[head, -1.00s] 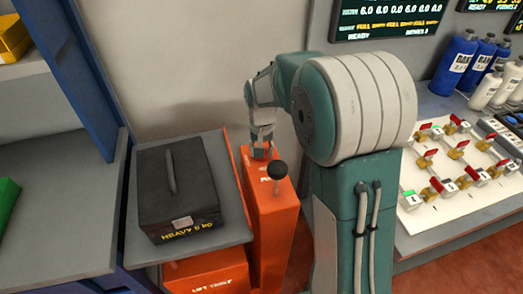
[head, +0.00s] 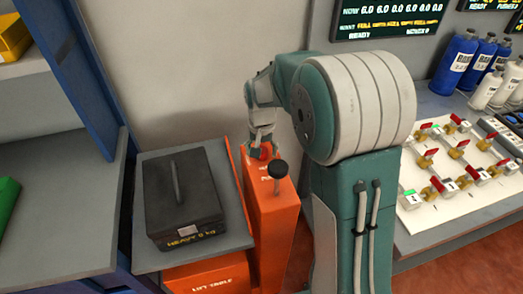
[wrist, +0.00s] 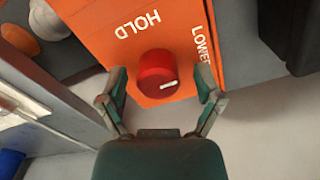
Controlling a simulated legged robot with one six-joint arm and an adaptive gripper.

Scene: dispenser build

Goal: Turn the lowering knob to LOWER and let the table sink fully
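The red lowering knob (wrist: 157,66) sits on the orange housing (wrist: 100,30), between the HOLD and LOWER labels in the wrist view. Its white mark points right in that view. My gripper (wrist: 160,80) is open, with one finger on each side of the knob and a gap to both. In the head view my gripper (head: 262,150) is over the top of the orange pedestal (head: 272,215). The grey lift table (head: 146,262) stands left of the pedestal, above its orange base (head: 215,277). A black heavy box (head: 182,190) rests on it.
A black ball-topped lever (head: 278,169) stands on the pedestal in front of my gripper. A blue-framed shelf (head: 80,80) is close on the left. A bench with a white valve panel (head: 440,210) and bottles (head: 456,60) is on the right.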

